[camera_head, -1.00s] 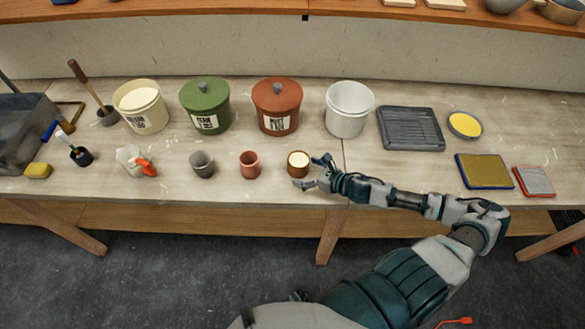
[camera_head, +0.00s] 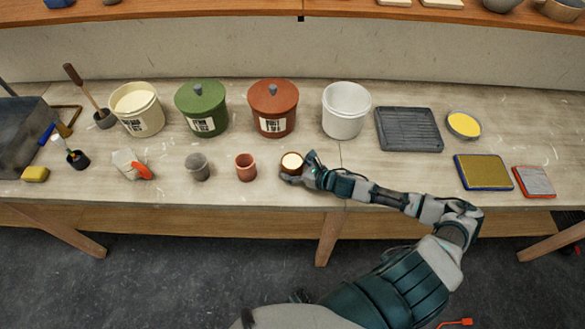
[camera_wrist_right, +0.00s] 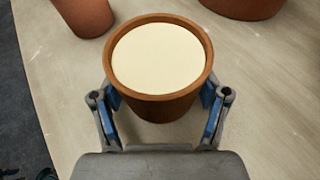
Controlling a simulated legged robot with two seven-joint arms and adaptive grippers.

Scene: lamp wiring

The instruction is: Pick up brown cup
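The brown cup (camera_head: 291,163) is a small round cup with a pale cream top, upright on the bench near its front edge. It also shows large in the right wrist view (camera_wrist_right: 160,105). My right gripper (camera_head: 297,167) reaches it from the right, with one finger on its far side and one on its near side. In the right wrist view the blue-padded fingers (camera_wrist_right: 160,108) stand spread on both sides of the cup, very close to its wall. Firm contact cannot be made out. My left gripper is not in view.
A reddish cup (camera_head: 246,167) and a grey cup (camera_head: 199,166) stand to the left. Behind are a red lidded pot (camera_head: 273,108), a green lidded pot (camera_head: 202,108) and a white bucket (camera_head: 346,110). A dark tray (camera_head: 409,129) lies to the right.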

